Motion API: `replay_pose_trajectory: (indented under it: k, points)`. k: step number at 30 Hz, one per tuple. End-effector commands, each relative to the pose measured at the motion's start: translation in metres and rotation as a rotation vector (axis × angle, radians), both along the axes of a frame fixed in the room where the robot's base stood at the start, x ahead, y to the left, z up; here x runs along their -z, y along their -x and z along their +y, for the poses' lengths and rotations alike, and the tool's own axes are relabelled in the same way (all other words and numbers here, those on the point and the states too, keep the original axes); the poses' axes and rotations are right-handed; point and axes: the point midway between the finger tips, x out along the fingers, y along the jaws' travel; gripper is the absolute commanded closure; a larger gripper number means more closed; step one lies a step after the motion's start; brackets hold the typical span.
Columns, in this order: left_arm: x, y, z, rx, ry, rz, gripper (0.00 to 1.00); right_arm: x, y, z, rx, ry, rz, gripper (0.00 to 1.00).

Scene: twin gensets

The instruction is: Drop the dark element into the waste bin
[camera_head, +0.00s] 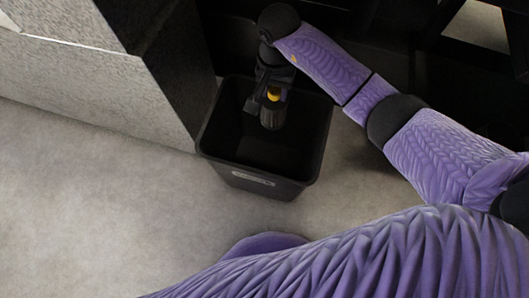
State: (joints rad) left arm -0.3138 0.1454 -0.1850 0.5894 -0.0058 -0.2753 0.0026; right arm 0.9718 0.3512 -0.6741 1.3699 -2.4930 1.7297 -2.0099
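The waste bin (255,181) is a black, open-topped, tapered box standing on the floor near the picture's middle, with a small pale label on its near side. My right gripper (265,101) points down over the bin's opening, inside its rim as seen from above. A dark, ribbed, cylinder-like element (272,118) shows at its fingers, with a yellow patch just above it. The gripper appears shut on this element. One finger shows on the element's left side; the other is hidden. The bin's floor is too dark to make out. My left gripper is not in view.
A grey speckled block with a dark side (178,70) stands close to the bin's left. Dark framework (475,55) lies behind and to the right. The pale floor (90,200) is clear at left and front. My purple arm links cross the right and bottom.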

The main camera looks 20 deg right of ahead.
Motion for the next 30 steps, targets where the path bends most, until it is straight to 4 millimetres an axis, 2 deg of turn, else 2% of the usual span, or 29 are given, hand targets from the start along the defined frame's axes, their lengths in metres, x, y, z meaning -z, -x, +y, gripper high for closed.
replay_pose_trajectory:
  k: [1, 6, 12, 14, 21, 24, 30]
  points:
    - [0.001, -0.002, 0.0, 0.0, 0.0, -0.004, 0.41, 0.0, 0.0, 0.0, 0.0, 0.0, -0.001, 0.5]
    - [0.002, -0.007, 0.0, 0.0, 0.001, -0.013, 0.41, 0.0, 0.0, 0.0, 0.0, 0.0, 0.0, 0.17]
    - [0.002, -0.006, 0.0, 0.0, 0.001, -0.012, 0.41, -0.001, 0.0, 0.0, 0.0, 0.0, 0.0, 0.17]
    - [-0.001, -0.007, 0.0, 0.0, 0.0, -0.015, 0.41, -0.006, 0.0, 0.0, 0.0, 0.002, -0.002, 0.17]
    - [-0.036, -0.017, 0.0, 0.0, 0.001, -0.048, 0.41, -0.071, -0.001, -0.001, 0.0, 0.003, -0.011, 0.17]
    - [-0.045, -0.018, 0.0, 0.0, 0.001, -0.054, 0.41, -0.09, -0.001, -0.001, 0.001, 0.001, -0.008, 0.17]
    - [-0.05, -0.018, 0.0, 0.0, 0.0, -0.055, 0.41, -0.101, 0.0, 0.0, 0.0, 0.0, -0.001, 0.17]
